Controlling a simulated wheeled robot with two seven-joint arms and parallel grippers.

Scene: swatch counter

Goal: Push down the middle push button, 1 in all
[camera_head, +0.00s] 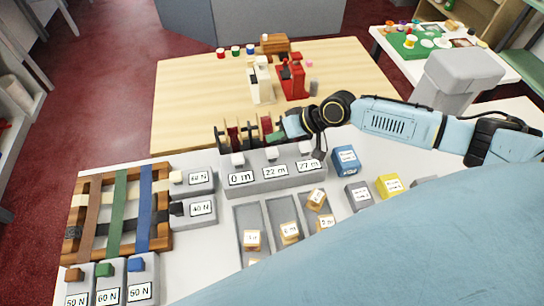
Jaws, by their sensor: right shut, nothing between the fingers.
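A grey box (258,182) near the middle of the counter carries three white push buttons in a row. The left button (238,159) is above the label "0 m", the middle button (271,154) above "22 m" and the right button (305,147) above "27 m". All three stand up from the box. My right gripper (318,153) is shut and empty, pointing down beside the right button, to the right of the middle one. Whether it touches the box is unclear. My left gripper is not in view.
Dark reels (232,134) stand behind the box. Labelled weight blocks, including a blue one (346,160) and a yellow one (389,186), lie to the right. A wooden rack with coloured straps (119,210) and other button boxes (108,287) stand left. Grey trays (250,215) lie in front.

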